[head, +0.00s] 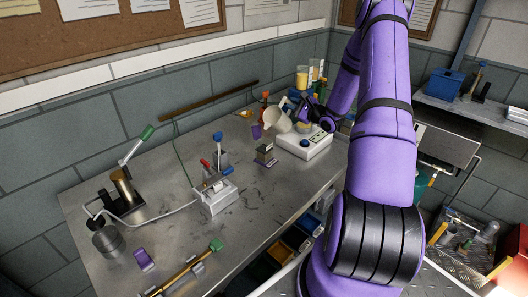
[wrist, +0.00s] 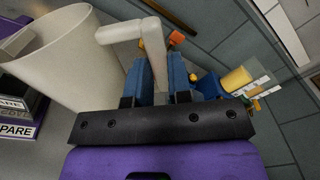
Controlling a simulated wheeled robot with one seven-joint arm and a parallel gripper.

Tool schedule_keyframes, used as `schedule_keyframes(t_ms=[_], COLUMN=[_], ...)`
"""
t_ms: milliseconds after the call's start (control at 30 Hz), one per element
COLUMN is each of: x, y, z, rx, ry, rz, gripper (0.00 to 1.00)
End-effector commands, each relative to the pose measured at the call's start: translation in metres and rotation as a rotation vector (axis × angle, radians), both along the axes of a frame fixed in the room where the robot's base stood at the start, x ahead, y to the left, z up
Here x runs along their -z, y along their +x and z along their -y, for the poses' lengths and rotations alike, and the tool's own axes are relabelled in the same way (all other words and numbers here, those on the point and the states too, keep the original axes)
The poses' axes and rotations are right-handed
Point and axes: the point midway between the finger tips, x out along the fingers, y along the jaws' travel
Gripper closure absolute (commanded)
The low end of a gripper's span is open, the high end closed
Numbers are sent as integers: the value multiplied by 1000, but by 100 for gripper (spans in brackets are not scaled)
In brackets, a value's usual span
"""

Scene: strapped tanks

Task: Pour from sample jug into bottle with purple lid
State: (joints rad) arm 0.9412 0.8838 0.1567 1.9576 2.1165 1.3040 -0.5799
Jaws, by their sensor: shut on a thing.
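The cream sample jug (head: 277,120) is above the back right of the metal bench, and looks tilted to the left. In the wrist view the jug (wrist: 50,65) fills the left side, and its angular handle (wrist: 120,32) runs between my blue fingertips. My gripper (wrist: 160,75) is shut on that handle; in the head view my gripper (head: 299,110) is small and partly hidden by the jug. A small purple object (head: 256,131) stands just left of the jug; I cannot tell whether it is the bottle with the purple lid. The inside of the jug is not clear.
A white device (head: 304,143) sits under and right of the jug, with several containers behind it. A small stand (head: 265,154) and a white switch box (head: 213,195) with a cable are to the left. Bare bench (head: 170,165) lies between the box and the wall.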

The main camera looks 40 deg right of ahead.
Motion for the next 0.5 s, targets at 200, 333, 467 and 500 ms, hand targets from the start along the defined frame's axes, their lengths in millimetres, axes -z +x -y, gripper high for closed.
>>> schedule_keyframes(t_ms=[200,333,467,500], x=[0,3,18,23], y=[0,0,0,1], z=[1,2,4,6], rx=[-1,0,0,0], ry=[10,34,151,194], rz=[-1,-5,-21,-27], gripper=[100,100,100,100])
